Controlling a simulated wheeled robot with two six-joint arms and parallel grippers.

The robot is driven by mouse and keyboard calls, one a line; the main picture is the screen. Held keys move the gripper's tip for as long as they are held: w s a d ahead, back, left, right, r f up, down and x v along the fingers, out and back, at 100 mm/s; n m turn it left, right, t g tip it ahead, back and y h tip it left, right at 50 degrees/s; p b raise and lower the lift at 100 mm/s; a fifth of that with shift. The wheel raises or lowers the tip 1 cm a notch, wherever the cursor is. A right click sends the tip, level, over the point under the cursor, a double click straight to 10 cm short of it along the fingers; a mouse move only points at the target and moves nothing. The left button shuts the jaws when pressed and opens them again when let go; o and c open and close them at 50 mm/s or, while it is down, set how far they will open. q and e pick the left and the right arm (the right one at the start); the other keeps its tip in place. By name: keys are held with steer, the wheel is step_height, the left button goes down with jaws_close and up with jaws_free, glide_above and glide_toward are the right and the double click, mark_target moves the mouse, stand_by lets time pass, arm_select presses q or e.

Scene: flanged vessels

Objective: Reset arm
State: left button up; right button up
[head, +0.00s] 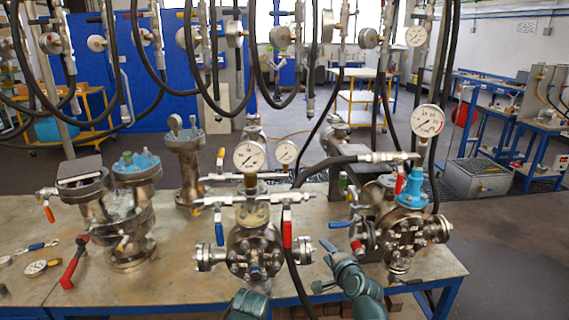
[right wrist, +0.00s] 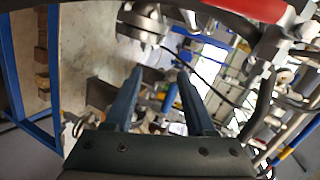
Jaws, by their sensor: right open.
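My right gripper (head: 322,266) is at the front edge of the table, just right of the middle flanged vessel (head: 254,250). Its two blue-grey fingers are spread apart. In the right wrist view the right gripper (right wrist: 160,72) is open with nothing held between its fingers. A green-grey part of my other arm shows at the bottom of the head view, in front of the middle vessel. Small blue parts above it may be my left gripper, but its jaws cannot be made out.
The metal table (head: 180,268) bears several flanged vessels, including a right one with a blue collar (head: 405,235) and a pressure gauge (head: 428,121). A red-handled tool (head: 73,262) lies at left. Black hoses (head: 205,95) hang above. Open floor (head: 510,255) lies to the right.

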steer(key=s+a+f+n+g+y, duration=0.2)
steer(key=s+a+f+n+g, duration=0.3)
steer(key=a+f+n, duration=0.3)
steer(key=s+a+f+n+g+h, duration=0.1)
steer(key=s+n+g+h, duration=0.1)
steer(key=s, duration=0.4)
steer(key=s+a+f+n+g+h, duration=0.1)
steer(key=s+f+n+g, duration=0.1)
steer(key=s+n+g, duration=0.2)
steer(key=s+a+f+n+g+h+p, duration=0.1)
steer(key=s+f+n+g+h, duration=0.1)
steer(key=s, duration=0.6)
steer(key=shift+f+n+g+h, duration=0.3)
steer(key=shift+n+g, duration=0.4)
steer(key=shift+n, duration=0.2)
